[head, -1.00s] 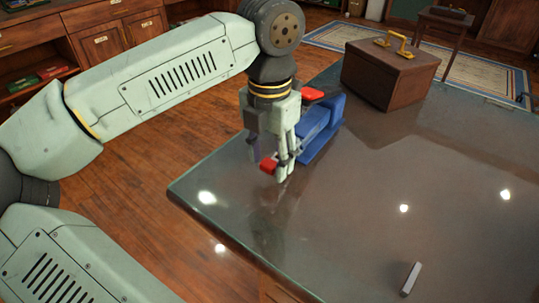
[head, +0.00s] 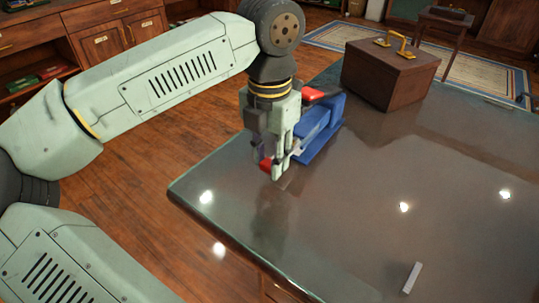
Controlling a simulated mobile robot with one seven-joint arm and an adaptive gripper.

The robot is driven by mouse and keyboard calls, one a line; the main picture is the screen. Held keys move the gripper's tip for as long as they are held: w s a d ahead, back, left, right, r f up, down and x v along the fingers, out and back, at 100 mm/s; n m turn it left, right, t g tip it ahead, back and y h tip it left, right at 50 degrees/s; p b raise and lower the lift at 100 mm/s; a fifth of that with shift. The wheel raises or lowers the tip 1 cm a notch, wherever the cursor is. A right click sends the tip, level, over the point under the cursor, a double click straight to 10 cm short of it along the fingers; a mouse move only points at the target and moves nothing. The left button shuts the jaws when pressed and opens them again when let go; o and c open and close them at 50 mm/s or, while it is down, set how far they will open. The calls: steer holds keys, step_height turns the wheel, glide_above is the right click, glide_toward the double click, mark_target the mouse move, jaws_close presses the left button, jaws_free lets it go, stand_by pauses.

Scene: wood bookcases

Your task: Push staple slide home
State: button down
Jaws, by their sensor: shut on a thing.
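A blue stapler (head: 318,128) stands on the glossy table toward its left far side, with a red part (head: 317,94) on top at its far end. A red end piece (head: 266,164) shows at the near end, between my gripper's fingers; I take it for the end of the staple slide. My gripper (head: 275,170) points down in front of the stapler and is shut on this red end. The fingers and wrist hide much of the stapler's near part and any gap there. A small pale grey bar (head: 411,278), perhaps a strip of staples, lies apart at the table's near right.
A brown box (head: 389,75) with a yellow handle stands behind the stapler to the right. The table top (head: 360,210) is bare between stapler and bar. Its left edge is close to my gripper. A small side table (head: 443,22) stands beyond.

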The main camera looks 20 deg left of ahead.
steer(key=shift+w+d, duration=0.25)
steer(key=shift+w, duration=0.35)
steer(key=shift+w+d, duration=0.25)
steer(key=shift+w, duration=0.4)
steer(key=shift+w+d, duration=0.25)
steer(key=shift+w, duration=0.35)
steer(key=c, duration=1.2)
jaws_free()
steer(key=shift+c, duration=0.2)
steer(key=shift+r, duration=0.1)
step_height(320, 180, up, 12)
steer(key=shift+c, duration=0.2)
